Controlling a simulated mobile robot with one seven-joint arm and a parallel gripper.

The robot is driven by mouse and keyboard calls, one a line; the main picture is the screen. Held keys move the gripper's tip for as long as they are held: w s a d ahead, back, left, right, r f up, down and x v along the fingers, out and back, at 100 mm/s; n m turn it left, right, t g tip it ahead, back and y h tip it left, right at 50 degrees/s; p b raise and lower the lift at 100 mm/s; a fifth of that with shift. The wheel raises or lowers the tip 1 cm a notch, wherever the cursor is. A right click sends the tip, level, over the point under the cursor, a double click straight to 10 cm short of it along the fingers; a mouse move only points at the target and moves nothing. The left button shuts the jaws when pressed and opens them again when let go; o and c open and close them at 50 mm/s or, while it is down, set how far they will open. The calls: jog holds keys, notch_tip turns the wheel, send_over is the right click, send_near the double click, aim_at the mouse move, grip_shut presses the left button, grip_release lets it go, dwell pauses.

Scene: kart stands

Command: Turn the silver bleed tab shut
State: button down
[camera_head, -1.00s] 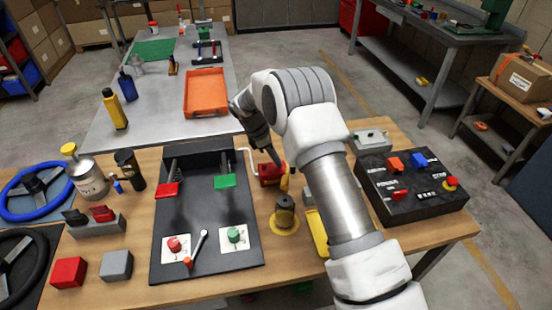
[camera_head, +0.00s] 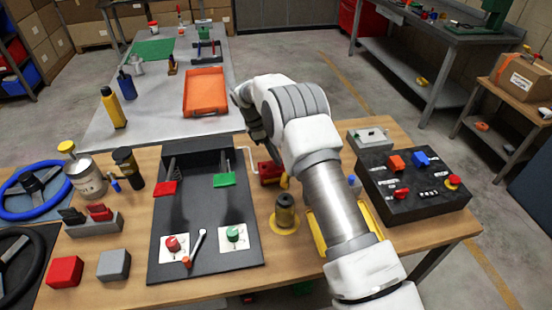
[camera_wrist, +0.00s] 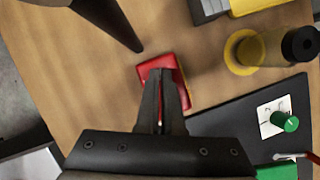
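A red block-like part (camera_head: 268,171) stands on the wooden table just right of the black pedal plate, with a thin pale pipe beside it. It also shows in the wrist view (camera_wrist: 182,66), partly behind my fingers. I cannot make out the silver bleed tab in either view. In the wrist view my gripper (camera_wrist: 163,78) has its dark fingers close together, appearing shut, over the red part. I see nothing held, and I cannot tell whether the tips touch the part. In the head view my arm hides the fingertips.
A dark cylinder on a yellow base (camera_head: 285,213) stands close in front of the red part. The black pedal plate (camera_head: 205,255) lies left. A yellow tray (camera_head: 315,235) and a black switch box (camera_head: 415,190) lie right.

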jog(key=m, duration=0.2)
jog(key=m+g, duration=0.1)
jog(key=m, duration=0.1)
jog(key=m+y, duration=0.1)
jog(key=shift+w+d+m+g+b, duration=0.15)
jog(key=shift+w+m+g+b, duration=0.15)
jog(key=shift+m+g+b, duration=0.1)
jog(key=shift+w+d+m+g+y, duration=0.1)
jog(key=shift+m+g+y, duration=0.25)
jog(key=shift+m, duration=0.7)
jog(key=shift+d+m+g+y, duration=0.1)
jog(key=shift+m+g+y, duration=0.2)
jog(key=shift+m, duration=0.75)
jog(key=shift+a, duration=0.1)
jog(key=c, duration=1.1)
grip_release()
jog(key=shift+o, duration=0.2)
